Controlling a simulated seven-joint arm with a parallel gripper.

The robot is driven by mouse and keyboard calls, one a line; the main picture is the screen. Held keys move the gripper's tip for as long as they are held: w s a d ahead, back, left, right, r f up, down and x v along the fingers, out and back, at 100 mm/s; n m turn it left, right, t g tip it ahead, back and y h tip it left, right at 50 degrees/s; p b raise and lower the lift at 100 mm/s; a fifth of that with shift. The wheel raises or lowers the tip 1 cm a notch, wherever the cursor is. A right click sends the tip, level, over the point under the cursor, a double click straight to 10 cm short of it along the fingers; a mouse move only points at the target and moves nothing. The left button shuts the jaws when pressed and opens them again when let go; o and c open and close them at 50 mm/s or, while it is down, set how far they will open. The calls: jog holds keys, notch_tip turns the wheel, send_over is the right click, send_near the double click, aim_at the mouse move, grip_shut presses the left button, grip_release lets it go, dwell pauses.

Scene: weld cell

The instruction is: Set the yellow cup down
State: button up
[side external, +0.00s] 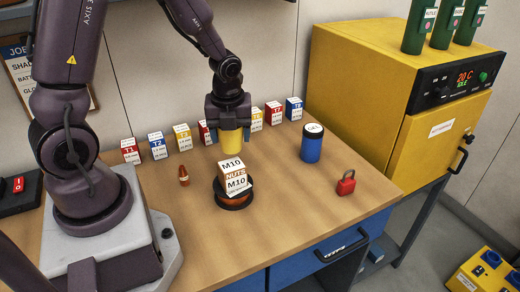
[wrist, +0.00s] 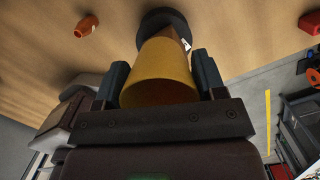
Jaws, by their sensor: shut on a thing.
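The yellow cup (side external: 232,143) is between the fingers of my gripper (side external: 230,124), which is shut on it. In the wrist view the cup (wrist: 160,72) fills the space between my gripper's fingers (wrist: 162,82). In the side view, the cup's lower end shows just above the top of a white and brown M10 nuts box (side external: 236,181). I cannot tell whether they touch. The box stands on a dark round base with an orange part (side external: 235,203). In the wrist view the cup hides most of the box, and the dark base (wrist: 166,18) shows beyond it.
A small orange-brown piece (side external: 184,176) stands left of the box. A blue jar with a dark lid (side external: 311,148) and a red padlock (side external: 346,183) are to the right. Several small labelled boxes (side external: 157,146) line the back. The bench front is clear. A yellow oven (side external: 365,85) stands right.

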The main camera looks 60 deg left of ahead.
jog(key=s+d, duration=0.1)
jog(key=d, duration=1.2)
jog(key=shift+n, duration=0.6)
jog(key=w+f, duration=0.3)
jog(key=w, duration=0.1)
jog(key=w+d+f, duration=0.1)
jog(key=w+f, duration=0.2)
jog(key=w, duration=0.2)
jog(key=w+f, duration=0.3)
jog(key=w, duration=0.1)
jog(key=shift+w+d+f, duration=0.1)
jog(key=shift+w+d, duration=0.05)
jog(key=shift+d, duration=0.15)
jog(key=shift+w+f, duration=0.2)
jog(key=shift+f, duration=1.55)
jog(key=shift+f, duration=0.15)
jog(key=o, duration=0.9)
